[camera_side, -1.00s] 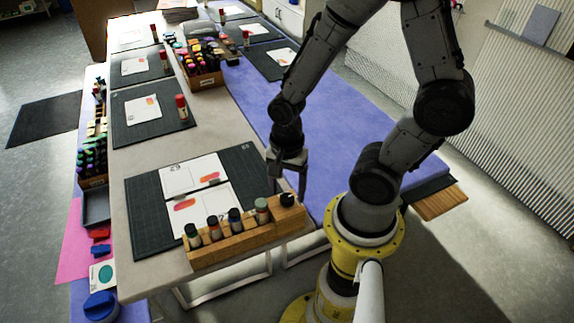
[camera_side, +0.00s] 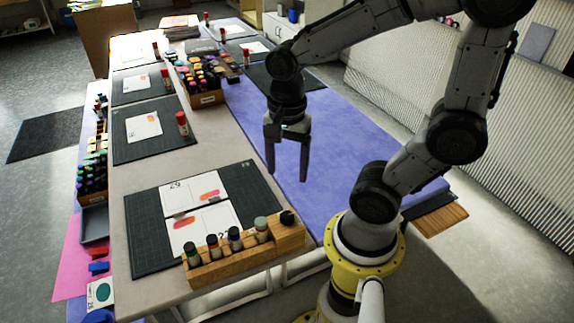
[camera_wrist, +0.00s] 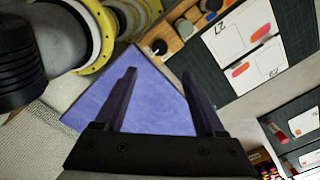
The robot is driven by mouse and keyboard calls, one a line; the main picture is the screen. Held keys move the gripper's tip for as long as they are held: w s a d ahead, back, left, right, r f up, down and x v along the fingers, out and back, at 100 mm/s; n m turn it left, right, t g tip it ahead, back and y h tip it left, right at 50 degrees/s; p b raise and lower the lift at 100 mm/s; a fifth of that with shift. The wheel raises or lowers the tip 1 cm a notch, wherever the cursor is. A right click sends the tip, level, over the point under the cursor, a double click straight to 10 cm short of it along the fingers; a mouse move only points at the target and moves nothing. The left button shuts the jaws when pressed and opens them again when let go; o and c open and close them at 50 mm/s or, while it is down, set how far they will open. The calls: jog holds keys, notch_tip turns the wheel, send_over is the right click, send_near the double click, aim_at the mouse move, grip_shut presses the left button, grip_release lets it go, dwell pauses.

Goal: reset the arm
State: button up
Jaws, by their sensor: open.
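My gripper (camera_side: 287,172) hangs in the air, fingers pointing down, over the blue mat (camera_side: 330,150) to the right of the grey table. Its two fingers are apart with nothing between them. In the wrist view my gripper (camera_wrist: 165,95) also shows both fingers spread, with the blue mat (camera_wrist: 160,110) behind them. My arm is raised and bent above its yellow base ring.
A wooden rack (camera_side: 235,253) with several bottles stands at the table's near edge. A dark cutting mat (camera_side: 150,235) with two cards (camera_side: 200,190) lies behind it. Further back are more mats, glue sticks and a box of bottles (camera_side: 207,98). Space around my gripper looks clear.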

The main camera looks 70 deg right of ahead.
notch_tip(320, 180, up, 8)
jog(key=s+a+n+t, duration=0.2)
jog(key=n+t, duration=0.3)
jog(key=n, duration=1.3)
jog(key=shift+t, duration=0.3)
jog(key=shift+c, duration=0.4)
